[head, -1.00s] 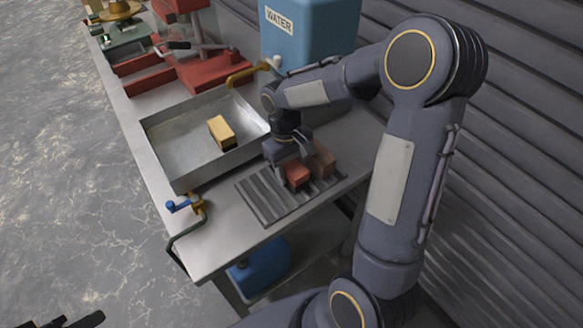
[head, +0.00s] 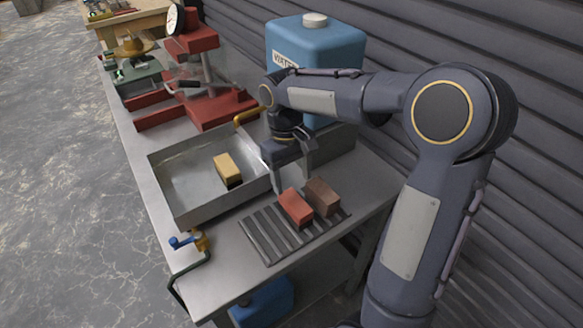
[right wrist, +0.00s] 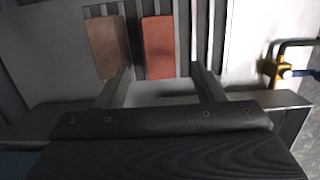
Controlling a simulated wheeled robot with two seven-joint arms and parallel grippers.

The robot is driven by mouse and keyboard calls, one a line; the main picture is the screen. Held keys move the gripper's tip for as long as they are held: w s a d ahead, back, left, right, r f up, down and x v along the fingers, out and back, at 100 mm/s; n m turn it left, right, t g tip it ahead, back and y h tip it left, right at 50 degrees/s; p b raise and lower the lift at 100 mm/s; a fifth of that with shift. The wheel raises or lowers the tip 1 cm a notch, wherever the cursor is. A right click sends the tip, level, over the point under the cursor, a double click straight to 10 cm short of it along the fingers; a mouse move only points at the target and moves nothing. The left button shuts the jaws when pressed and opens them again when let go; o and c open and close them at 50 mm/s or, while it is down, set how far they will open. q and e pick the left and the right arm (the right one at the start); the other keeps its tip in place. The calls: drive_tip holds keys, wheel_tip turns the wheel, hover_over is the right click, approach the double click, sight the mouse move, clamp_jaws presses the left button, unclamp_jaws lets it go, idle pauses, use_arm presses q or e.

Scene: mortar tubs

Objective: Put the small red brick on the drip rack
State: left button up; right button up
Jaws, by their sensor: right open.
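The small red brick (head: 296,207) lies on the ribbed drip rack (head: 275,233), beside a brown brick (head: 323,197) that also rests on the rack. In the right wrist view the red brick (right wrist: 158,47) stands between the lines of my fingers, beyond their tips, with the brown brick (right wrist: 106,46) to its left. My right gripper (head: 292,182) is open and empty, above and behind the red brick, near the tray's edge; it also shows in the right wrist view (right wrist: 163,78). My left gripper is not in view.
A metal tray (head: 180,205) holding a yellow brick (head: 228,170) stands left of the rack. A blue water container (head: 318,50) and a red press (head: 205,108) stand behind. A brass tap with a blue handle (head: 190,241) is at the bench's front edge.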

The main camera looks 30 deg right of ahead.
drive_tip(key=shift+w+r, duration=0.1)
drive_tip(key=shift+r, duration=0.85)
drive_tip(key=s+a+m+t+y, duration=0.1)
drive_tip(key=s+a+t+y, duration=0.1)
drive_tip(key=s, duration=0.7)
drive_tip(key=s+a+m+t+y, duration=0.1)
drive_tip(key=s+a+t+y, duration=0.1)
drive_tip(key=s+t, duration=0.3)
drive_tip(key=s+a, duration=0.1)
drive_tip(key=s, duration=0.3)
drive_tip(key=shift+s+a+f+m, duration=0.2)
drive_tip(key=shift+s+a+m, duration=0.05)
drive_tip(key=shift+s+m, duration=0.15)
